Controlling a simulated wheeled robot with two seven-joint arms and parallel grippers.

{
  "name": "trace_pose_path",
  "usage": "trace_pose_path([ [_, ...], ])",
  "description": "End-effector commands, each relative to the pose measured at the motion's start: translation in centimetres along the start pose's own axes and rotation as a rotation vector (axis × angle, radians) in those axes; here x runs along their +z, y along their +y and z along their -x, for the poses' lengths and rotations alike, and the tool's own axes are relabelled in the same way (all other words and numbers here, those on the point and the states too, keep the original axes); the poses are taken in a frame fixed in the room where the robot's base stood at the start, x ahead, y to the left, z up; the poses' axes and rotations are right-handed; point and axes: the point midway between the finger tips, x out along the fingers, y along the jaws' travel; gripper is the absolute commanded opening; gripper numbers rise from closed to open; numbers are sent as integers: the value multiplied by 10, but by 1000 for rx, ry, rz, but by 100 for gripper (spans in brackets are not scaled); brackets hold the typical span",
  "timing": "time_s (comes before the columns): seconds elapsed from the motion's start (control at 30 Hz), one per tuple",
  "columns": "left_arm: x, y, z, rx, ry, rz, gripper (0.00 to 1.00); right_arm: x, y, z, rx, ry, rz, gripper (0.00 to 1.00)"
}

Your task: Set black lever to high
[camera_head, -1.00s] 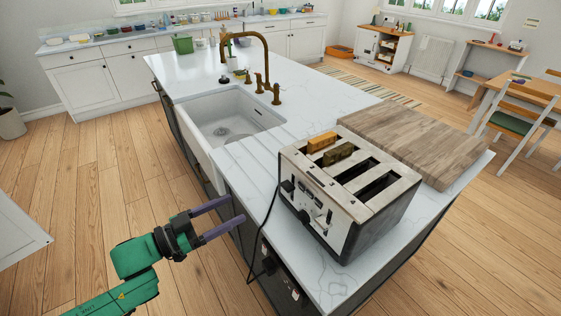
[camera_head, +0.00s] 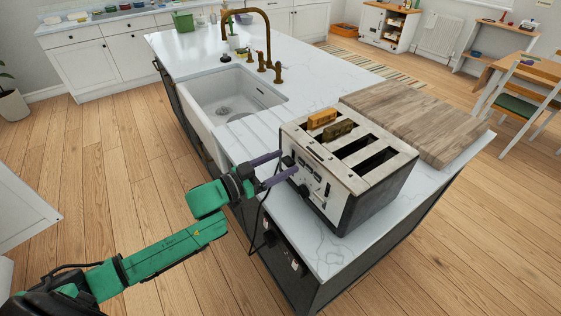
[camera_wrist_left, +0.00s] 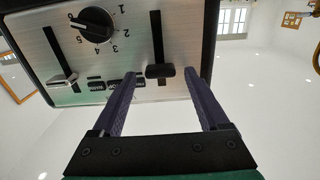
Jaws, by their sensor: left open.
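The silver and black toaster (camera_head: 345,165) stands on the white island top with bread in two of its slots. In the left wrist view, which looks upside down, its black lever (camera_wrist_left: 160,71) sits at the picture's lower end of a dark vertical slot. My left gripper (camera_head: 287,162) is open at the toaster's front face. In the wrist view its two purple fingers (camera_wrist_left: 161,80) lie on either side of the black lever, with gaps; whether they touch the toaster I cannot tell. My right gripper is not in view.
A pale lever (camera_wrist_left: 62,80) and a black numbered dial (camera_wrist_left: 93,25) share the toaster's front. A wooden board (camera_head: 415,120) lies behind the toaster. A sink (camera_head: 230,100) and brass tap (camera_head: 262,40) are farther back. A black cord (camera_head: 258,225) hangs at the counter edge.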

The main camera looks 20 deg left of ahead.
Motion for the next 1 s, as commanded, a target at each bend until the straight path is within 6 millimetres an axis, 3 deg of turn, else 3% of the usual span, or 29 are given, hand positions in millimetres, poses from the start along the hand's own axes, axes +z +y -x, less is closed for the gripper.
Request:
trace_pose_path([
  [0.2,1,0,-1,0,-1,0,78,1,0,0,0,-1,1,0],
  [0.23,1,0,-1,0,-1,0,74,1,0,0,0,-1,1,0],
  [0.4,1,0,-1,0,0,0,9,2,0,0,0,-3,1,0],
  [0.43,0,0,-1,0,0,0,0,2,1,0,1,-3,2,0],
  [1.0,0,0,-1,1,1,0,0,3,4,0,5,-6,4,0],
])
